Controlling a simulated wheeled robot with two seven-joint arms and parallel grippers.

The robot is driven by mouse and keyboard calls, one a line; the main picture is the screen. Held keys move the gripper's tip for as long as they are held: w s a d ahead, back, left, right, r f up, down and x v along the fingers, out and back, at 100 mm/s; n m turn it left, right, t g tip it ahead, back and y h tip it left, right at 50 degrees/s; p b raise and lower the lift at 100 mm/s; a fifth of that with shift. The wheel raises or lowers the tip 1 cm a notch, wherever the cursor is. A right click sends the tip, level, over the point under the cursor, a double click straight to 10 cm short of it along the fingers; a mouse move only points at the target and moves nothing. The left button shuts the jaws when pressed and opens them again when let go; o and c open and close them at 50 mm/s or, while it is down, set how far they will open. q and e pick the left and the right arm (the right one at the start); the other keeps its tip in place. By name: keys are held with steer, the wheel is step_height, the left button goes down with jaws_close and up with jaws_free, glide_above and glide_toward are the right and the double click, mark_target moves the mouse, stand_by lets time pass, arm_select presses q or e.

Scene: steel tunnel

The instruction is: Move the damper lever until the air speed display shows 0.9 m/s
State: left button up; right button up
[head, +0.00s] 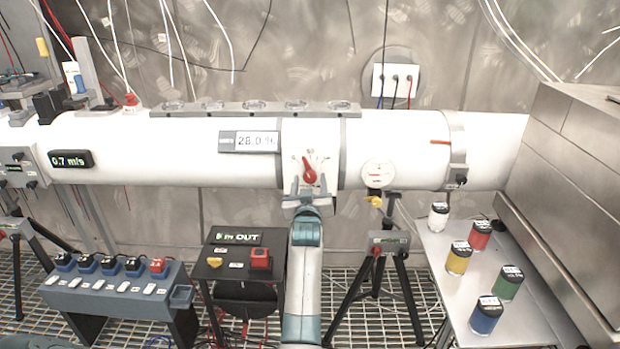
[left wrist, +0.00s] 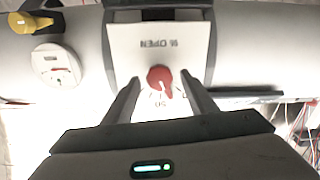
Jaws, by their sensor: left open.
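The red damper lever (head: 309,172) sits on a white dial plate on the white duct (head: 400,140), in the middle of the head view. Its pointer tilts slightly left of straight up there. In the left wrist view the red lever (left wrist: 160,78) lies between and a little ahead of my open fingers. My left gripper (head: 306,192) is just below the lever; it also shows in the left wrist view (left wrist: 160,95). I cannot tell whether a finger touches the lever. The air speed display (head: 71,159) on the duct's left reads 0.7 m/s. My right gripper is not in view.
A second display (head: 257,141) reads about 28.0. A round gauge (head: 378,173) with a yellow knob is right of the lever. A tripod (head: 388,243) and a black stand (head: 240,262) flank my arm. Coloured jars stand on a side table (head: 440,262).

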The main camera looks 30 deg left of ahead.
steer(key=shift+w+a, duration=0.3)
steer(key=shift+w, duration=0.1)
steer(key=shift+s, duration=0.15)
